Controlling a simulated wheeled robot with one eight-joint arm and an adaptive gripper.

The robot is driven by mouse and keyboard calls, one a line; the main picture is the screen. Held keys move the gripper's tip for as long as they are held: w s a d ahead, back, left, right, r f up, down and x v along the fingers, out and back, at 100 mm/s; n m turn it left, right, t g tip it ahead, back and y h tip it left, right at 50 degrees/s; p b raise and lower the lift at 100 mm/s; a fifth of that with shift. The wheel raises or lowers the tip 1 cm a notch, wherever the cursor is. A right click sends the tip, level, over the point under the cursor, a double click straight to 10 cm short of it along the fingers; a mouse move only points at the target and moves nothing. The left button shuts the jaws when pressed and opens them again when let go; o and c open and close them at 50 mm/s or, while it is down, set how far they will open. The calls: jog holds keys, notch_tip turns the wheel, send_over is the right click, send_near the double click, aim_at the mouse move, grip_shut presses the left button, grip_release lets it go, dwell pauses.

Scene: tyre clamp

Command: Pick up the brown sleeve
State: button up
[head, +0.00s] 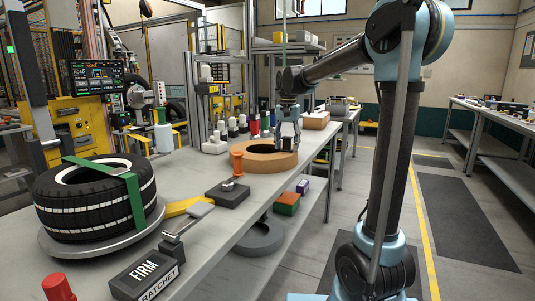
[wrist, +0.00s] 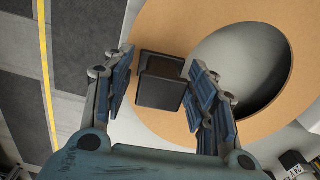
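A small dark, boxy piece (wrist: 160,80) stands between the fingers of my gripper in the wrist view. It looks brownish-black, and I cannot tell for sure that it is the brown sleeve. It is at the broad tan-brown ring (wrist: 240,20), left of the ring's round hole. My gripper (wrist: 155,88) is open around the dark piece, with a visible gap on the left and a very narrow one on the right. In the head view my gripper (head: 288,138) points down at the right part of the ring (head: 262,160), and the dark piece is not clearly visible.
A tyre with a green strap (head: 95,200) lies on a round plate. Several bottles stand behind the ring. The floor (wrist: 75,40) shows beyond the bench edge.

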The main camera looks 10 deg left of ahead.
jog(key=c, duration=0.9)
jog(key=shift+r, duration=0.1)
jog(key=shift+c, duration=0.2)
